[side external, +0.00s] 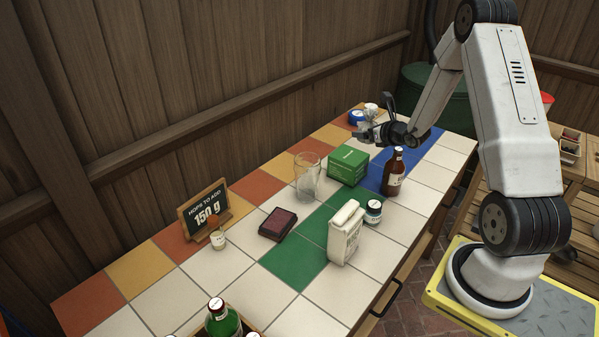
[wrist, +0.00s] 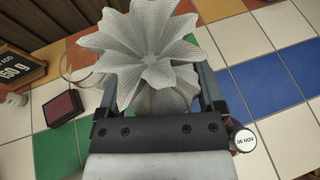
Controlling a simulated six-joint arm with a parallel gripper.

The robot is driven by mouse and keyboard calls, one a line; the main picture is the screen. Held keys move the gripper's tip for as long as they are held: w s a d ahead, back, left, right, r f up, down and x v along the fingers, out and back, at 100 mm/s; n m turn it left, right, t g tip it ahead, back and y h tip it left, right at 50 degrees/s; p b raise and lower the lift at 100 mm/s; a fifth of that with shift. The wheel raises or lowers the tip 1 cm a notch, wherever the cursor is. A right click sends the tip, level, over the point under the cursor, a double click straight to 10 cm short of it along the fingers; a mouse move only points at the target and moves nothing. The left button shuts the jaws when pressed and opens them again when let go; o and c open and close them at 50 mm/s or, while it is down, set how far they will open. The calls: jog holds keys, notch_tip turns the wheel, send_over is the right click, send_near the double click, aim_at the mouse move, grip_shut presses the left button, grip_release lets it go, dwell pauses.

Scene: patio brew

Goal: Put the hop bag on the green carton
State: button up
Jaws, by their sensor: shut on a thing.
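My gripper (wrist: 160,105) is shut on the hop bag (wrist: 146,50), a pale mesh bag with a flared, ruffled top that fills the upper middle of the wrist view. In the side view my gripper (side external: 380,130) is above the back part of the table, and the bag (side external: 367,131) shows only as a small grey shape at its fingers. The green carton (side external: 348,166) stands on the tiles below and to the left of my gripper in the side view. I cannot make out the carton in the wrist view.
A brown bottle (side external: 394,172) stands right of the carton, a clear glass (side external: 307,177) left of it. A small jar (side external: 373,212), a white paper bag (side external: 344,235) and a dark red box (side external: 277,224) are nearer. A chalkboard sign (side external: 205,213) stands at the left.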

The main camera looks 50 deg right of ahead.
jog(key=w+d+f, duration=0.2)
jog(key=w, duration=0.2)
send_over(348, 154)
jog(key=s, duration=0.2)
jog(key=f, duration=0.2)
jog(key=a+f, duration=0.1)
jog(key=f, duration=0.1)
jog(key=shift+w+f, duration=0.1)
jog(key=shift+w, duration=0.15)
jog(key=shift+w+d+f, duration=0.4)
jog(key=shift+w+f, duration=0.05)
jog(key=shift+f, duration=0.2)
jog(key=shift+w+d+f, duration=0.1)
jog(key=shift+w+f, duration=0.15)
jog(key=shift+f, duration=1.6)
jog(key=shift+f, duration=0.1)
jog(key=o, duration=0.9)
jog(key=shift+o, duration=0.2)
